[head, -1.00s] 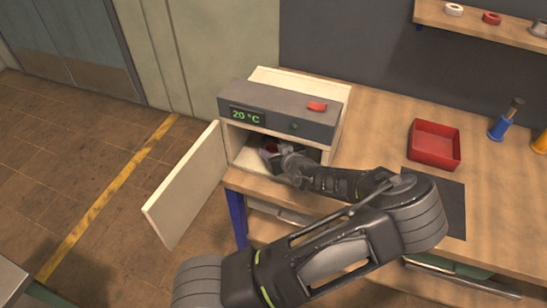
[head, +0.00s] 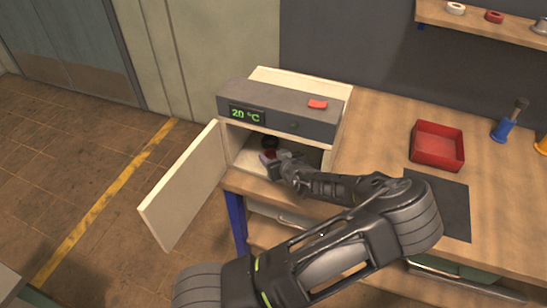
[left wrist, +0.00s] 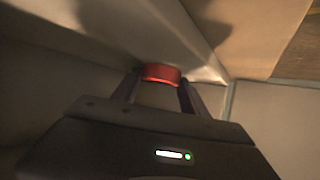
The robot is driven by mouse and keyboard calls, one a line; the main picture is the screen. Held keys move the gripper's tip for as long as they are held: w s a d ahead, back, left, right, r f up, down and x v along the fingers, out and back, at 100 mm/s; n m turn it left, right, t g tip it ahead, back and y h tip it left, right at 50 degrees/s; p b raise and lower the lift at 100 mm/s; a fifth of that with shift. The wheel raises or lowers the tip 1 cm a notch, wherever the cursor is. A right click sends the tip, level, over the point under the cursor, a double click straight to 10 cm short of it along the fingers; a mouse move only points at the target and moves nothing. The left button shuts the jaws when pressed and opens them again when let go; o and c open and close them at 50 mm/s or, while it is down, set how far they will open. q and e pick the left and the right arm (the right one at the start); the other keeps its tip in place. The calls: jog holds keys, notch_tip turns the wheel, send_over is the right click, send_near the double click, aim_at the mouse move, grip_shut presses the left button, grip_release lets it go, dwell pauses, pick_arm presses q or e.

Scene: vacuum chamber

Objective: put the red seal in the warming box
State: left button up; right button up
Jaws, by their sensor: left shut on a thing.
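The warming box (head: 281,108) stands on the bench, its front door (head: 186,187) swung open to the left and its display reading 20 °C. My left gripper (head: 270,158) reaches through the opening and is inside the box. It is shut on the red seal (left wrist: 161,73), which shows between the two fingertips in the left wrist view (left wrist: 159,86). In the head view only a small bit of the red seal (head: 268,153) shows. Whether the seal touches the box floor I cannot tell. My right gripper is not in view.
A dark round thing (head: 270,142) shows inside the box behind the gripper. A red tray (head: 437,146) and a blue-based tool (head: 504,127) are on the bench to the right. A dark mat (head: 455,208) lies near the front edge. A shelf (head: 480,22) holds rings.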

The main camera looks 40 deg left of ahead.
pick_arm(q)
jog(key=shift+f, duration=0.2)
jog(key=o, duration=1.4)
jog(key=shift+r, duration=0.1)
jog(key=shift+o, duration=0.2)
jog(key=p+v, duration=0.1)
jog(key=v, duration=1.1)
